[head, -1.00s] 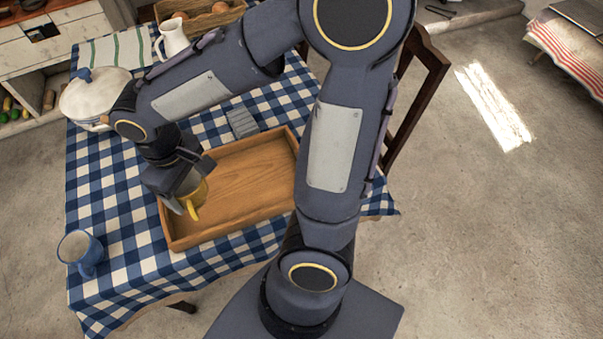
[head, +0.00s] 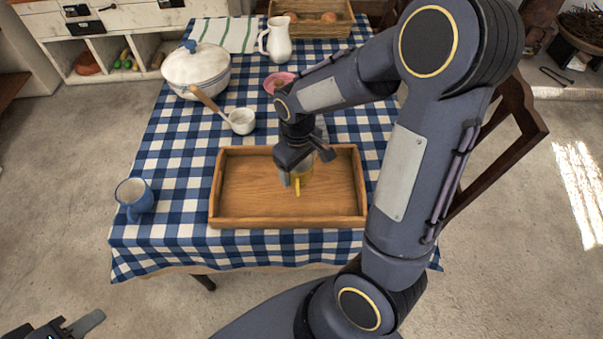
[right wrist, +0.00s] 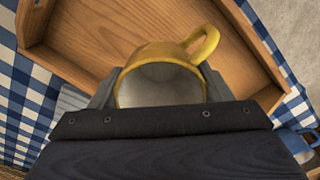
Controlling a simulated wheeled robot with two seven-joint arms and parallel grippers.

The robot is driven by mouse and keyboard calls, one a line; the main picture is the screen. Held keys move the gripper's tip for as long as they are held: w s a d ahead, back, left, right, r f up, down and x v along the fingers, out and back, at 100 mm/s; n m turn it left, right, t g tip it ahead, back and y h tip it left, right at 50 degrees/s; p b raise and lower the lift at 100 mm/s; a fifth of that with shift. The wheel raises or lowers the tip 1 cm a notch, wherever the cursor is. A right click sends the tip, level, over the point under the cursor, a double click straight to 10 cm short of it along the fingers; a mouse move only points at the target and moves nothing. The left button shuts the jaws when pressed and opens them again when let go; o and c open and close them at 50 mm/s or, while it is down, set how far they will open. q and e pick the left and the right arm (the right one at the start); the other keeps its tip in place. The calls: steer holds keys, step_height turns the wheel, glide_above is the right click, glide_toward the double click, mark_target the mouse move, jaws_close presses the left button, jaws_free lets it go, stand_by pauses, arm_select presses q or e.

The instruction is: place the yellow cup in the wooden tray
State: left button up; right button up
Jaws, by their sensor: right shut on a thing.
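The yellow cup (head: 303,181) is in my right gripper (head: 295,180), over the middle of the wooden tray (head: 285,222). In the right wrist view the yellow cup (right wrist: 165,52) sits between both fingers, its pale inside facing the camera and its handle pointing up and right. The tray's wooden floor (right wrist: 95,35) shows behind it. I cannot tell whether the cup touches the tray floor. The gripper hides much of the cup in the head view. My left gripper (head: 68,328) shows partly at the bottom left corner, away from the table; its opening is unclear.
A blue mug (head: 134,200) stands left of the tray on the checked cloth. Behind the tray are a white ladle (head: 241,121), a lidded pot (head: 196,68), a pink bowl (head: 277,82) and a white jug (head: 277,42). A chair (head: 515,120) stands at the right.

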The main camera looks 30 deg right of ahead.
steer(key=f, duration=0.2)
steer(key=d+f, duration=0.1)
steer(key=shift+w+f, duration=0.1)
steer(key=shift+f, duration=0.6)
steer(key=shift+f, duration=0.15)
steer(key=o, duration=1.1)
